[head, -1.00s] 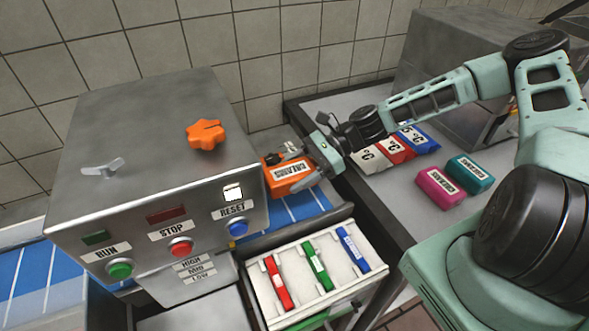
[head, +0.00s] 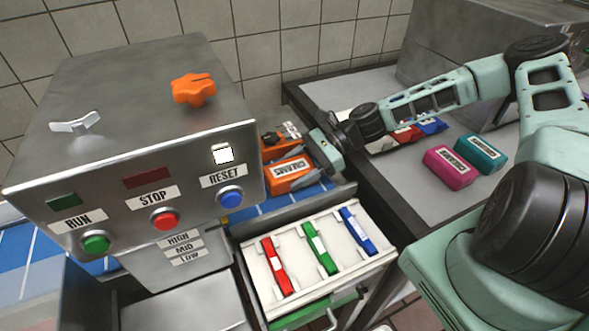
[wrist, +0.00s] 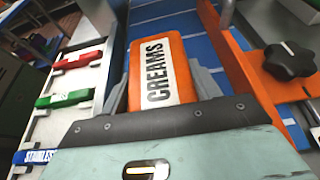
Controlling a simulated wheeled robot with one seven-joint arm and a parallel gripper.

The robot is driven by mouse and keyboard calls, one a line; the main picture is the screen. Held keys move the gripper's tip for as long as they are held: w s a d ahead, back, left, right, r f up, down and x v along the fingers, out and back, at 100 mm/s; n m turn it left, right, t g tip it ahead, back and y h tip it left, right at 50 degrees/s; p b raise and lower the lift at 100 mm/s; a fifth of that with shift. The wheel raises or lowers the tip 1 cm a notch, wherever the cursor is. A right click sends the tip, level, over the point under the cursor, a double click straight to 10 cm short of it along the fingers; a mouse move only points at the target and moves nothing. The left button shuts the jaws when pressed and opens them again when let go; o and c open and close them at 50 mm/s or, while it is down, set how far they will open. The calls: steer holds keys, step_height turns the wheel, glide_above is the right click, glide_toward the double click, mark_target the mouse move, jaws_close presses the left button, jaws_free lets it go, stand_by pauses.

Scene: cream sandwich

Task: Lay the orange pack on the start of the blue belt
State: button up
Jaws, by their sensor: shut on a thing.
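The orange pack (head: 291,176), labelled CREAMS, is in my gripper (head: 312,172), to the right of the steel machine. In the wrist view the pack (wrist: 158,72) sits between the two grey fingers of my gripper (wrist: 162,84), which are shut on its sides. The blue belt (head: 285,204) shows below the pack; it also shows around and beyond the pack in the wrist view (wrist: 196,48). I cannot tell whether the pack touches the belt.
The steel machine (head: 100,125) stands at left, over the belt. An orange guide (wrist: 246,70) with a black knob (wrist: 290,60) is beside the pack. A tray (head: 300,292) with red, green and blue tools lies in front. Pink (head: 452,166) and teal (head: 481,153) packs lie on the right counter.

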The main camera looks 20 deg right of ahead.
steer(key=o, duration=1.1)
steer(key=b+v, duration=0.1)
steer(key=v, duration=1.6)
steer(key=shift+d+b, duration=0.25)
steer(key=shift+b, duration=0.15)
